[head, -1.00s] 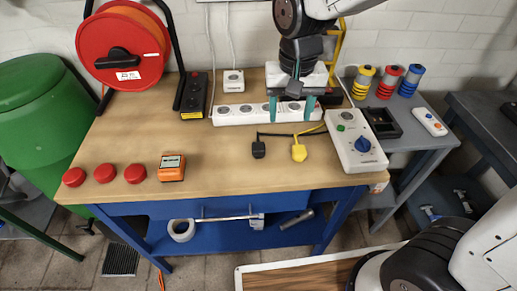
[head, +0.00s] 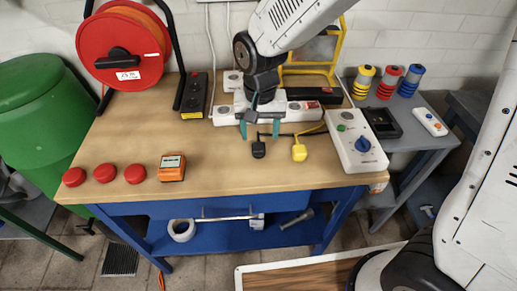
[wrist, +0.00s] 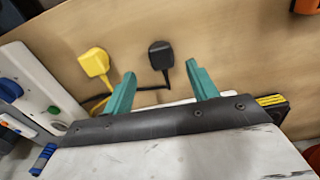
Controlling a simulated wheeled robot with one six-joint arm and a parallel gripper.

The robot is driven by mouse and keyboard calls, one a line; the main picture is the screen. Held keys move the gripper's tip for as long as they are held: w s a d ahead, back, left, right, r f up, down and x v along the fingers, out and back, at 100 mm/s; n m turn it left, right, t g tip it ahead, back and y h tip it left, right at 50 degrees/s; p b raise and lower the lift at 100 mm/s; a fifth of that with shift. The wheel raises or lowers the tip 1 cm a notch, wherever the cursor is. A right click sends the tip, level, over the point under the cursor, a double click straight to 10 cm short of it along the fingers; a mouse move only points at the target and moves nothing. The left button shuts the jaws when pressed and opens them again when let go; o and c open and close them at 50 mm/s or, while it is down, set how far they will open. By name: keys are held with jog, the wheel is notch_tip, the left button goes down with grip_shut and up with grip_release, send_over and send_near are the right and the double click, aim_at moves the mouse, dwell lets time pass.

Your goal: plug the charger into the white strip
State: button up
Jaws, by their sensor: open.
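A black plug (head: 258,149), which looks like the charger, lies on the wooden bench with a dark cord running right from it. A yellow plug (head: 299,152) lies to its right. The white strip (head: 225,117) lies behind them, its middle hidden by my gripper. My gripper (head: 260,131) is open and empty, its green fingers above the bench between strip and black plug. In the wrist view the black plug (wrist: 160,55) shows just beyond and between the fingertips (wrist: 161,70), apart from both. The yellow plug (wrist: 94,63) is left of the fingers there.
A white box with a blue knob (head: 356,140) stands right of the plugs. A black strip (head: 194,95) and a white socket box (head: 233,80) sit at the back left. An orange meter (head: 172,167) and red caps (head: 105,172) lie at the front left. The front middle is clear.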

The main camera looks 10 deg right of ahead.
aim_at(258, 146)
jog(key=f, duration=0.5)
jog(key=shift+s+a+f, duration=0.1)
jog(key=shift+s+a, duration=0.05)
jog(key=shift+a, duration=0.05)
jog(key=c, duration=1)
